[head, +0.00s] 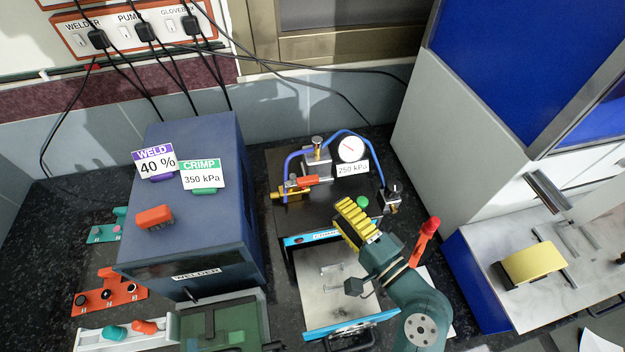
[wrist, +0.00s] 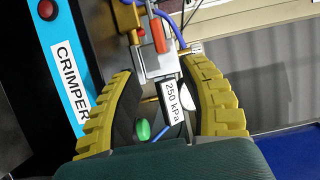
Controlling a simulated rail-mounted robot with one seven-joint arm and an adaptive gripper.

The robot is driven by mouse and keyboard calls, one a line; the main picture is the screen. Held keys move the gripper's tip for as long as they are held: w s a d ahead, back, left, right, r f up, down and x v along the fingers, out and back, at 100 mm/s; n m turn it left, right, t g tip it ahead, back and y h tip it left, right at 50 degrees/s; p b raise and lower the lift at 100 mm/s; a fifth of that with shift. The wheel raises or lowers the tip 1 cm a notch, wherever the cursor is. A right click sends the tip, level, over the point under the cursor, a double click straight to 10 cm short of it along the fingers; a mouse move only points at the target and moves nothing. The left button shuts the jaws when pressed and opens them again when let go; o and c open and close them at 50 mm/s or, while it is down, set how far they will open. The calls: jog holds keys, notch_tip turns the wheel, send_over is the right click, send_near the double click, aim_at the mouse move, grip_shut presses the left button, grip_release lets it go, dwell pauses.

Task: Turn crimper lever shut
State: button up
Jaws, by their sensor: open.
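The crimper is a black machine with a blue label strip (head: 312,237); its CRIMPER label (wrist: 70,82) shows in the wrist view. On its top, a red lever (head: 308,181) lies across a brass fitting with blue hoses. This red lever also shows in the wrist view (wrist: 157,36), beyond the gap between my fingertips. My gripper (head: 345,212) is open and empty above the crimper's right front part, apart from the lever and nearer the front. Its yellow fingers (wrist: 158,66) spread around the view of the 250 kPa tag (wrist: 172,102).
A round gauge (head: 352,149) and a green knob (head: 361,203) stand near my gripper. A red-topped upright handle (head: 429,228) stands right of my arm. The blue welder box (head: 200,235) is at left, a tall white and blue cabinet (head: 450,120) at right.

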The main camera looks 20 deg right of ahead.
aim_at(316, 183)
jog(key=w, duration=0.3)
jog(key=w+a, duration=0.1)
jog(key=w, duration=0.3)
jog(key=w+a, duration=0.1)
jog(key=w, duration=0.2)
jog(key=shift+w, duration=0.25)
jog(key=shift+c, duration=0.2)
jog(key=shift+s, duration=0.1)
grip_shut()
